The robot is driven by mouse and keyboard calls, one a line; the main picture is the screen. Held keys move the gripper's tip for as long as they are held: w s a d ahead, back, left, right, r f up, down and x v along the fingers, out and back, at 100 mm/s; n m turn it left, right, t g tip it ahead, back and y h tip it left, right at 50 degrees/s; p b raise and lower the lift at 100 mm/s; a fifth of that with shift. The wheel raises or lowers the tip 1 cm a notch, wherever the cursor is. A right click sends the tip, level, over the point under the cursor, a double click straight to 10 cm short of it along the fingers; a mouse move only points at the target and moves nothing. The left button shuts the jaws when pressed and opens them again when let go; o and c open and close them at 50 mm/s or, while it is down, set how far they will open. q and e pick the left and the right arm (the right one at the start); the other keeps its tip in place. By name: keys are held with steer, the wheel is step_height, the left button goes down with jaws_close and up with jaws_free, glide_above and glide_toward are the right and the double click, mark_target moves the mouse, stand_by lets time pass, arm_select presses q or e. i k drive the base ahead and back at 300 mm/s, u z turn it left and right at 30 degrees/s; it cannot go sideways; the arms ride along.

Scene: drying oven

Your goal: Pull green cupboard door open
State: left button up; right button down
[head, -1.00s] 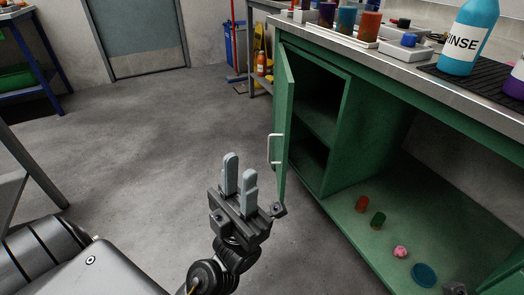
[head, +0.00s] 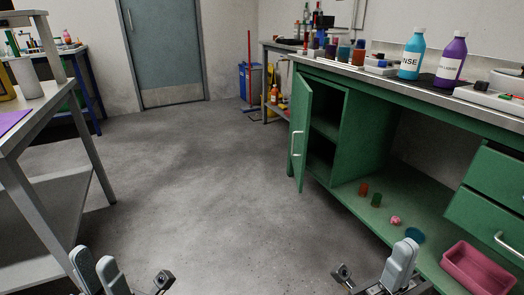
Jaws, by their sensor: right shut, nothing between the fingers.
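The green cupboard door (head: 302,118) stands swung out from its frame, with the dark shelved interior (head: 325,135) showing to its right. Its pale vertical handle (head: 297,143) is on the outer face and nothing touches it. My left gripper (head: 95,268) is at the bottom left, open and empty, with its two fingers apart, well away from the door. My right gripper (head: 400,265) is at the bottom right, shut and empty, in front of the cupboard's lower shelf and apart from the door. The lower ends of both grippers are cut off by the picture's edge.
The counter (head: 400,84) holds a blue bottle (head: 412,55) and a purple bottle (head: 451,62). Small items lie on the lower green shelf (head: 350,206); a pink bin (head: 478,268) is at the right. A grey table (head: 45,135) stands left. The middle floor is clear.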

mark_target(303, 94)
steer(key=z, duration=0.4)
steer(key=i, duration=0.45)
steer(key=z, duration=0.7)
steer(key=i, duration=0.85)
steer(key=u, duration=0.65)
steer(key=i, duration=1)
steer(key=u, duration=0.15)
